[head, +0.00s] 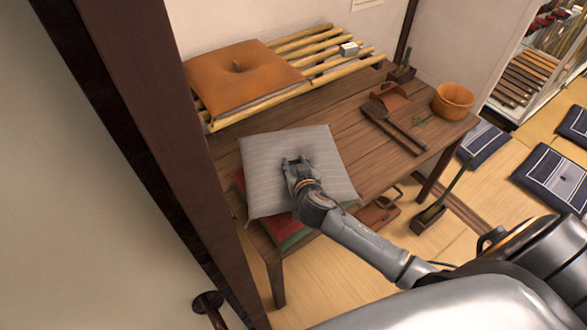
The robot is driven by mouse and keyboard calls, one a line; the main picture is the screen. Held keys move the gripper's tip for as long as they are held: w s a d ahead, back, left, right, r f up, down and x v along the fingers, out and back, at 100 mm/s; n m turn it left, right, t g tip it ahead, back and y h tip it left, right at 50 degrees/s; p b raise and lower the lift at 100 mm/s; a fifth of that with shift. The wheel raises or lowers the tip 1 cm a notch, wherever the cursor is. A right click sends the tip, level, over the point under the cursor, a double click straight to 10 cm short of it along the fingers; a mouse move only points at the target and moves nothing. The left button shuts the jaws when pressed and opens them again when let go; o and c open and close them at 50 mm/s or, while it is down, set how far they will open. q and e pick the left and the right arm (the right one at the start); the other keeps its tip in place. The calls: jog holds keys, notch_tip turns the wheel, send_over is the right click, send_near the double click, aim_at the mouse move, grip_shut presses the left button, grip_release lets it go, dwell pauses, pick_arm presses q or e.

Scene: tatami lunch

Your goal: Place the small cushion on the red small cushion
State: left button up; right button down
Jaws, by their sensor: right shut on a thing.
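The small cushion (262,149) is light grey with thin stripes. A green and red edge also shows below the grey cushion's front. My right gripper (296,164) is shut on the grey cushion near its middle; its fingertips are partly hidden. I cannot tell whether the two cushions touch. My left gripper is not in view.
The wooden table (345,111) has a bamboo rack with an orange cushion (240,78) at the back. A wooden bucket (453,101) and long dark utensils (394,128) are on the right. A dark wooden post (135,120) stands close at left.

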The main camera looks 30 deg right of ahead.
aim_at(293, 168)
jog(key=shift+w+f, duration=0.3)
jog(key=shift+w, duration=0.05)
jog(key=shift+w+f, duration=0.3)
jog(key=shift+f, duration=0.1)
jog(key=shift+f+p, duration=0.35)
jog(key=shift+f, duration=1.15)
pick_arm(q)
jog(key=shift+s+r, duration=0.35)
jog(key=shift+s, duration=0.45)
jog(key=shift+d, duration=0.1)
pick_arm(e)
jog(key=c, duration=1.3)
grip_release()
jog(key=shift+f, duration=0.2)
jog(key=shift+c, duration=0.2)
jog(key=o, duration=0.4)
jog(key=shift+s+r, duration=0.1)
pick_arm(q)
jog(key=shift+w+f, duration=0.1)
pick_arm(e)
jog(key=shift+o, duration=0.2)
